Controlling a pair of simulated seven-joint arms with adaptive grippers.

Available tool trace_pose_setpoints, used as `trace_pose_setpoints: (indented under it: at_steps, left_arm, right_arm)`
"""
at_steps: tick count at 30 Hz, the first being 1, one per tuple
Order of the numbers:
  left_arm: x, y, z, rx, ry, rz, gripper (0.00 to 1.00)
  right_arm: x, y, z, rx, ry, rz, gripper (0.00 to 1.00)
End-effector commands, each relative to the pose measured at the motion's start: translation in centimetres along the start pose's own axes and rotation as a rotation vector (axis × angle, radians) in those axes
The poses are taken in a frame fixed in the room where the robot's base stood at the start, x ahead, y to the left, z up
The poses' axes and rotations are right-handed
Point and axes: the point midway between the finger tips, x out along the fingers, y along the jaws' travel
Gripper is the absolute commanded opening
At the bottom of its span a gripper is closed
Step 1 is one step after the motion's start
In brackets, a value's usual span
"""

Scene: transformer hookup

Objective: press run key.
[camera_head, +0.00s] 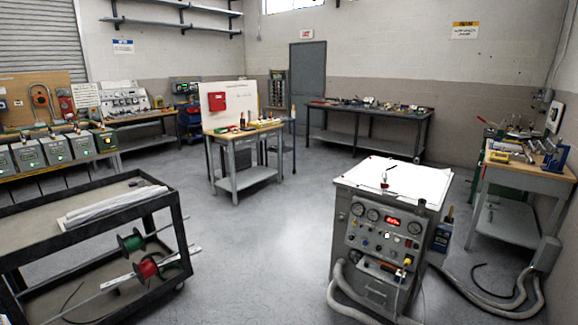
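A grey test cabinet (378,245) stands at the right front. Its front panel has round gauges (372,214), a lit red display (392,222) and several small knobs and buttons (380,243). The key labels are too small to read, so I cannot tell which, if any, is the run key. Several grey-green units (57,150) with small lit green spots stand in a row on the left bench; their controls are also too small to read. Neither of my grippers is in view.
A black cart (85,216) with green and red wire spools (131,240) stands at the left front. Thick grey hoses (490,300) lie right of the cabinet. A small table (248,178) and workbenches (370,112) stand farther back. The middle floor (265,255) is clear.

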Motion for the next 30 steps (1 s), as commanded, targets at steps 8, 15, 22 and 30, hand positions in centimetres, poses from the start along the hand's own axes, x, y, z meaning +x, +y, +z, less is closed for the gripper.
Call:
trace_pose_setpoints:
  at_steps: [8, 15, 22, 30]
  left_arm:
    - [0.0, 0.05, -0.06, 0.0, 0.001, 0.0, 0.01]
    - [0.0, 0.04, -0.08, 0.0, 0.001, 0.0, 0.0]
    - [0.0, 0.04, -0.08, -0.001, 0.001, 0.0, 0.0]
    - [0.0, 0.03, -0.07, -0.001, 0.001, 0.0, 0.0]
  right_arm:
    - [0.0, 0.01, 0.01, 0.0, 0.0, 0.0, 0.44]
    - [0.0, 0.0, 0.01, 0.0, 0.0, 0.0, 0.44]
    - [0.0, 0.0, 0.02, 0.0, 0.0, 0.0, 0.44]
    - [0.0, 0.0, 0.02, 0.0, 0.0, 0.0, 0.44]
